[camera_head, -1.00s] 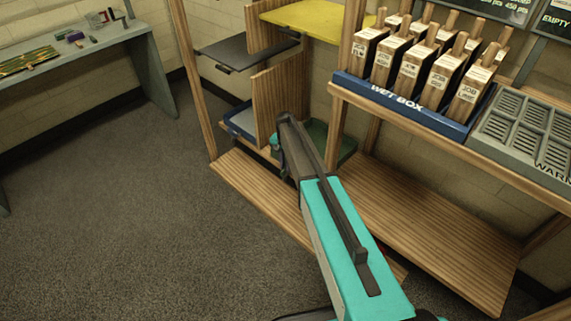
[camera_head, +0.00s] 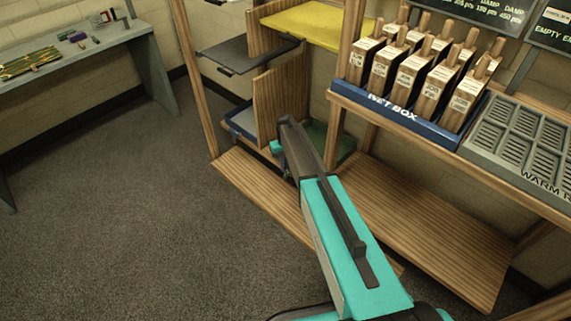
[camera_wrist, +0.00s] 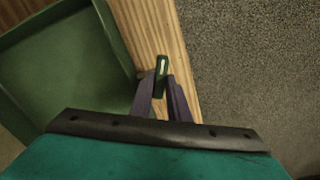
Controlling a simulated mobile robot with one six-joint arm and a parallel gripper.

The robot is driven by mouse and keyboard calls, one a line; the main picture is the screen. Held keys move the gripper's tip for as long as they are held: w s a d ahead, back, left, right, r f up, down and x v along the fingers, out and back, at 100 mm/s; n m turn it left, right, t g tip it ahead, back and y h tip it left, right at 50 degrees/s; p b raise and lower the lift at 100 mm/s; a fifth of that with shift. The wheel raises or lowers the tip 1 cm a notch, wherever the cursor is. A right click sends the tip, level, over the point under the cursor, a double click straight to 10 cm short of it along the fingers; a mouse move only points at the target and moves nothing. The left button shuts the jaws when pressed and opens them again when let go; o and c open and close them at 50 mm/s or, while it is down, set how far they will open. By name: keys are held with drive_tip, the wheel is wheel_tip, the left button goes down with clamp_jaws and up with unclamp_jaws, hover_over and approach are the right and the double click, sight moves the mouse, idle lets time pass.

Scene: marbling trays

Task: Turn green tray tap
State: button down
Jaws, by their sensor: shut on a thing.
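The green tray (camera_wrist: 66,66) fills the left of the wrist view. In the head view the green tray (camera_head: 347,143) shows only partly behind my arm, low on the rack. Its tap (camera_wrist: 161,66) is a small dark green piece with a pale stripe, at the front edge of the wooden shelf. My gripper (camera_wrist: 161,84) is shut on the tap, with one dark finger on each side of it. In the head view my arm hides the fingertips and the tap.
A blue tray (camera_head: 243,121) sits left of the wooden divider. A grey tray (camera_head: 247,55) and a yellow tray (camera_head: 318,20) are above. The floor (camera_head: 130,200) at left is clear.

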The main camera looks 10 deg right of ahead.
sight(286, 168)
drive_tip(key=n+p, duration=0.1)
drive_tip(key=n, duration=0.4)
idle(0.4)
drive_tip(key=c, duration=1.7)
unclamp_jaws()
drive_tip(key=shift+r, duration=0.1)
wheel_tip(286, 168, up, 14)
drive_tip(key=shift+f, duration=0.2)
drive_tip(key=shift+r+p, duration=0.1)
drive_tip(key=shift+p, duration=0.25)
